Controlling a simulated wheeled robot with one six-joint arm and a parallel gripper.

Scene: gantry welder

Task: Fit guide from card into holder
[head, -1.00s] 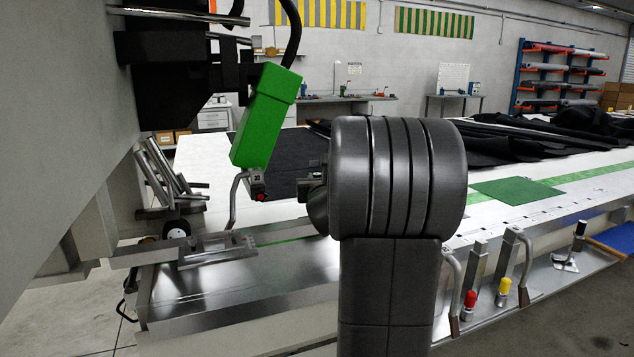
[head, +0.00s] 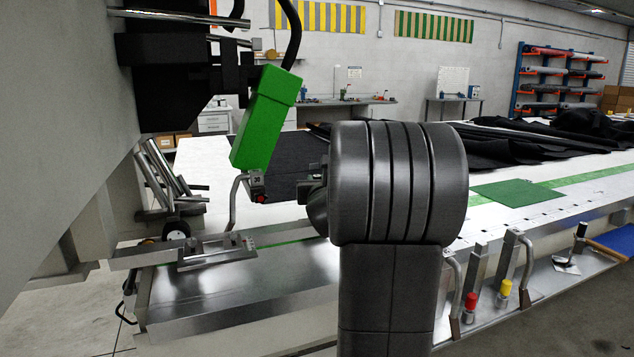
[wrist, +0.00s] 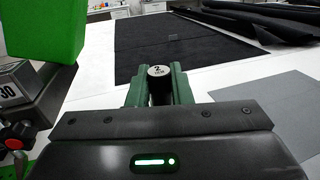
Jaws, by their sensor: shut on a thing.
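In the wrist view my gripper (wrist: 159,84) is shut, its two green fingers on either side of a dark, round-ended piece, which I take to be the guide (wrist: 158,72). Its pale end face carries a "2" and smaller print that I cannot read. In the head view my arm hides most of the gripper (head: 312,185) and the held piece. Left of it, under the green housing (head: 264,118), is a small dark block with a red knob (head: 260,197). The red knob (wrist: 14,138) and a grey block marked "30" (wrist: 22,92) also show in the wrist view. I cannot clearly identify the card or holder.
The green housing also fills the wrist view's upper left (wrist: 40,35). A curved metal tube (head: 234,200) and a steel plate (head: 216,251) are near the rail at left. Black fabric (wrist: 190,45) lies on the white table.

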